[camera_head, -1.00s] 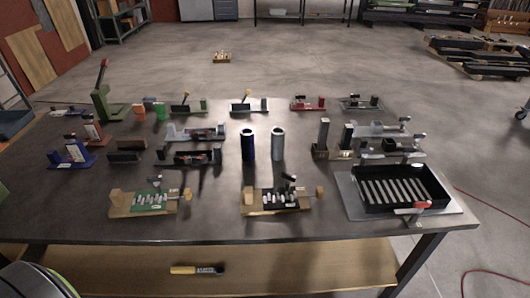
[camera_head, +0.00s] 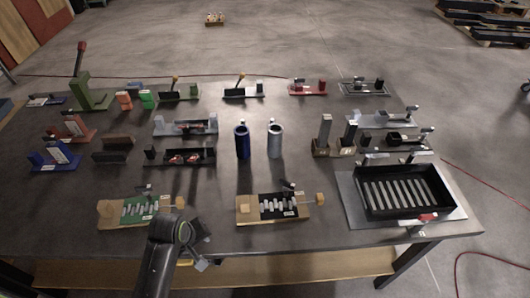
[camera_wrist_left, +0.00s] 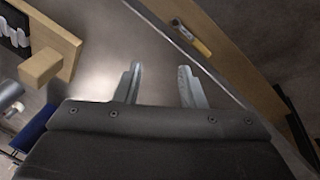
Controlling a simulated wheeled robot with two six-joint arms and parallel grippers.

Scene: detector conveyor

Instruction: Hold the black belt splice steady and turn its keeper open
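The black belt splice (camera_head: 277,206) sits on a wooden board with wooden blocks at its ends, right of centre near the table's front edge. A small dark and silver part, perhaps the keeper, stands at its back edge; its setting is too small to tell. My left gripper (camera_head: 201,260) is left of that board, near the table's front edge, touching nothing. In the left wrist view my left gripper (camera_wrist_left: 160,82) is open and empty. A corner of the wooden board with black strips (camera_wrist_left: 15,30) shows there at upper left. My right gripper is out of view.
A similar green splice board (camera_head: 140,208) lies left of my left arm. A black slatted tray (camera_head: 405,213) stands at the right. Blue (camera_head: 242,143) and grey (camera_head: 275,142) tubes stand behind the black splice. A yellow-handled tool (camera_wrist_left: 190,38) lies on the shelf below.

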